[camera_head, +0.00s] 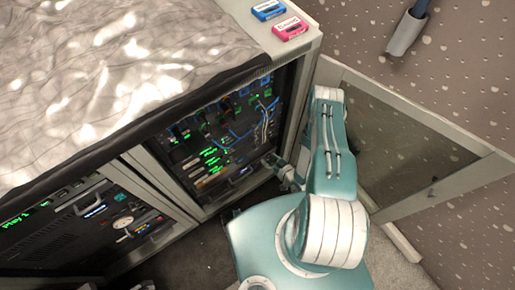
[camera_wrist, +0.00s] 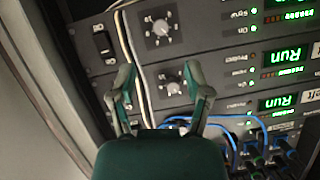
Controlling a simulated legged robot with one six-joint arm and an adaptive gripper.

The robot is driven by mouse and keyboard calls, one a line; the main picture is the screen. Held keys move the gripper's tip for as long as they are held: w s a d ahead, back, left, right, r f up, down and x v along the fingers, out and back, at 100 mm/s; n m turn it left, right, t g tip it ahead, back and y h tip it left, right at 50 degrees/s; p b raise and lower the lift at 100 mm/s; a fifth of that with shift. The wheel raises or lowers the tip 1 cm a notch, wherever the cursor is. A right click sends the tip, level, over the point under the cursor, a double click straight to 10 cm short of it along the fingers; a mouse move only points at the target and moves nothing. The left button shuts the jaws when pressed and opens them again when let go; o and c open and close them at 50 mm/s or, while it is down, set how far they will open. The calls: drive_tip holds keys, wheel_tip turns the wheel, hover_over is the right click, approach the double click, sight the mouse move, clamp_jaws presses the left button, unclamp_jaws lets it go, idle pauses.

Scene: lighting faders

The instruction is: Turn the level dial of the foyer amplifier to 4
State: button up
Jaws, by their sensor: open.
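The wrist view shows amplifier panels upside down, with green "Run" displays. No legible label shows which panel is the foyer amplifier, and the pointer settings are too small to read. In the head view my gripper (camera_head: 283,172) is low at the open rack (camera_head: 240,130).
A rocker switch (camera_wrist: 103,44) sits left of the dials. Pale cables (camera_wrist: 128,45) run beside them, and blue cables (camera_wrist: 228,135) hang below. In the head view, an open glazed door (camera_head: 400,140) stands right of my arm. Two cassettes (camera_head: 291,27) lie on the cabinet top.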

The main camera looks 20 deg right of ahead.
sight(257, 148)
drive_tip(key=x, duration=0.8)
drive_tip(key=shift+w+a, duration=0.2)
drive_tip(key=shift+w, duration=0.05)
drive_tip(key=shift+f, duration=0.1)
clamp_jaws()
